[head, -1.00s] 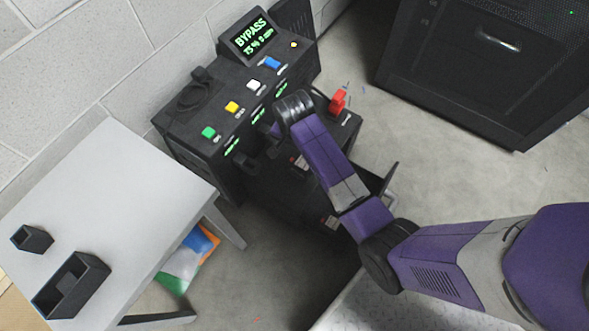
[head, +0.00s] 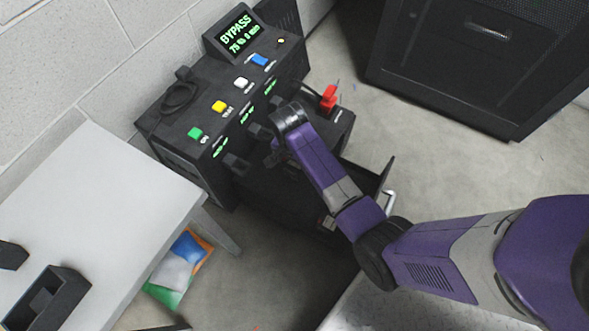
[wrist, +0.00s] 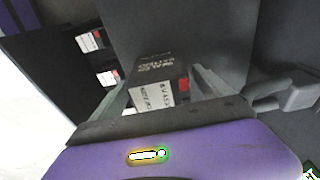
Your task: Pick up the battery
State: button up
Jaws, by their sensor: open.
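A dark battery (wrist: 157,72) with printed text, a white label and a red patch is in the middle of the wrist view. My gripper (wrist: 163,88) is open, with one grey finger on either side of it in the picture. I cannot tell whether the fingers touch it. In the head view my wrist is over the front of the black machine, and it hides the jaws and this battery.
Two more labelled blocks (wrist: 90,41) (wrist: 107,78) show at the left of the wrist view. The black machine (head: 165,140) has an open drawer with a pale handle (head: 388,201). A grey table (head: 100,190) stands left, a black cabinet (head: 455,75) at upper right.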

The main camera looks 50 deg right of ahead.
jog(key=shift+f, duration=0.25)
grip_shut()
jog(key=shift+w, duration=0.1)
jog(key=shift+r, duration=0.1)
notch_tip(320, 180, up, 20)
jog(key=p, duration=0.8)
jog(key=shift+p, duration=0.35)
